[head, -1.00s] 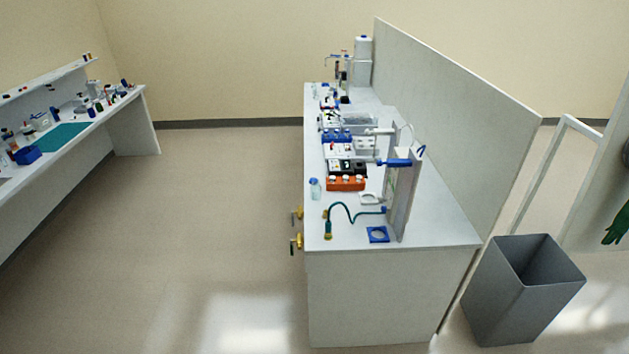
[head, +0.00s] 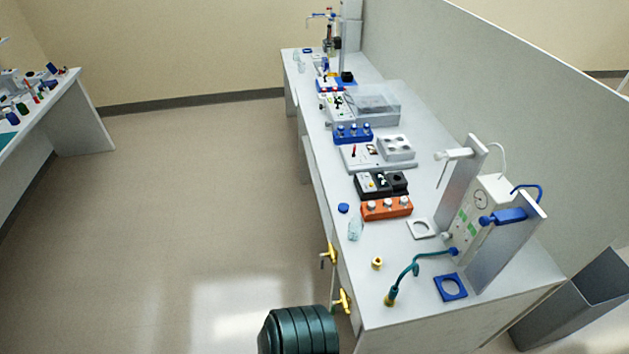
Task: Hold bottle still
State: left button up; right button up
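A small clear bottle (head: 355,228) stands near the left edge of the bench, just in front of the orange block. A round blue cap (head: 343,208) lies on the bench beside it, apart from the bottle. Whether the bottle holds anything is too small to tell. Neither of my grippers is in view, and nothing touches the bottle.
The white bench (head: 462,325) carries an orange block (head: 386,208), a green hose (head: 412,266), a blue square holder (head: 450,287) and an upright device (head: 482,215). Yellow valves (head: 343,301) stick out from its left edge. A dark green ribbed cylinder (head: 300,331) shows at the bottom. Floor left is clear.

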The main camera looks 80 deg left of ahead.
aim_at(355, 225)
jog(key=k+j, duration=0.1)
jog(key=j, duration=0.3)
jog(key=k+j, duration=0.1)
jog(key=j, duration=0.35)
jog(key=k+j, duration=0.1)
jog(key=j, duration=0.3)
jog(key=k+j, duration=0.1)
jog(key=j, duration=0.35)
jog(key=k+j, duration=0.1)
jog(key=j, duration=0.3)
jog(key=k+j, duration=0.1)
jog(key=j, duration=0.35)
